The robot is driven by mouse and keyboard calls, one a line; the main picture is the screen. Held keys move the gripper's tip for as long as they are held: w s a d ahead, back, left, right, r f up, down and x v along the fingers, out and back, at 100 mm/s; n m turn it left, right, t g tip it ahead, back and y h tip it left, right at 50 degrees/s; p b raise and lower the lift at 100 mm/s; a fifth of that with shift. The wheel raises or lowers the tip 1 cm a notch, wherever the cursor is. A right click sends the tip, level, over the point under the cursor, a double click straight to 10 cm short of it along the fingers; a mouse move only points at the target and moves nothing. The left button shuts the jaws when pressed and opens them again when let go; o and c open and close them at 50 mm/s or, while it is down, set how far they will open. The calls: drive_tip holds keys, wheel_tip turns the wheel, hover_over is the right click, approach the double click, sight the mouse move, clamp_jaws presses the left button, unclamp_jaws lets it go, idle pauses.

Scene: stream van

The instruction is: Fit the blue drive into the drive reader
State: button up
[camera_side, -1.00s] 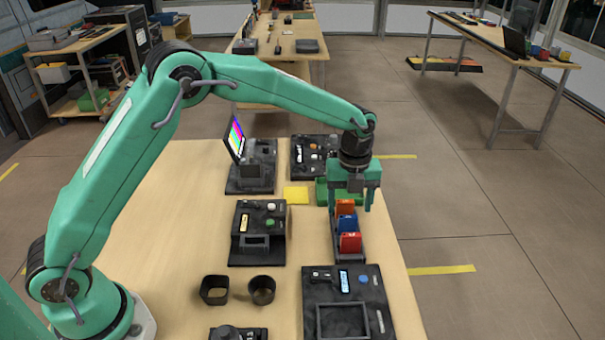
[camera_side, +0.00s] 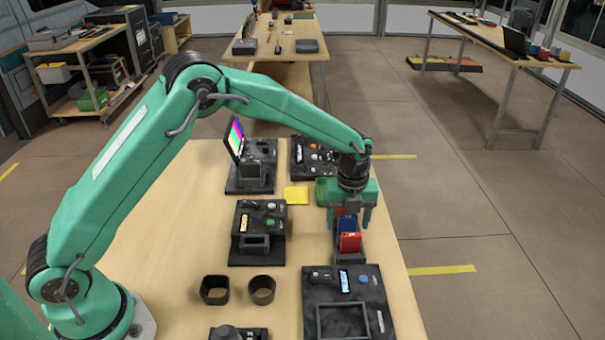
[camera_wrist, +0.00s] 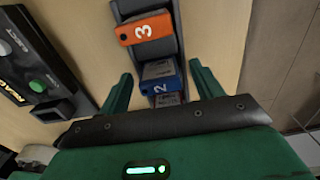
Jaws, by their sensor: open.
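The blue drive (camera_side: 346,223), marked 2, stands in a dark rack (camera_side: 349,258) between an orange and a red drive. In the wrist view the blue drive (camera_wrist: 160,82) lies between my gripper's fingers, apart from both. My gripper (camera_side: 349,218) points down over the rack, open and empty, its fingers either side of the drives. In the wrist view my gripper (camera_wrist: 162,88) shows a gap on each side. A black unit with a green button and a framed opening, apparently the drive reader (camera_side: 258,232), stands left of the rack, its opening empty.
The orange drive (camera_wrist: 146,28), marked 3, and the red drive (camera_side: 350,242) sit close beside the blue one. A larger black panel (camera_side: 345,290) is in front of the rack. Two dark cups (camera_side: 215,290) stand front left. The table between rack and reader is clear.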

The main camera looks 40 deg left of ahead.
sight(349, 218)
drive_tip(key=c, duration=1.2)
drive_tip(key=shift+o, duration=0.2)
drive_tip(key=shift+r, duration=0.15)
drive_tip(key=shift+r, duration=0.5)
wheel_tip(349, 218, up, 3)
drive_tip(key=shift+s+d+r, duration=0.1)
drive_tip(key=shift+d, duration=0.05)
drive_tip(key=s+d+r, duration=0.6)
drive_tip(key=s+d, duration=0.1)
drive_tip(key=s, duration=0.1)
drive_tip(key=shift+s+d+r, duration=0.15)
drive_tip(key=shift+d+r, duration=0.1)
drive_tip(key=shift+d, duration=0.1)
drive_tip(key=shift+a, duration=0.1)
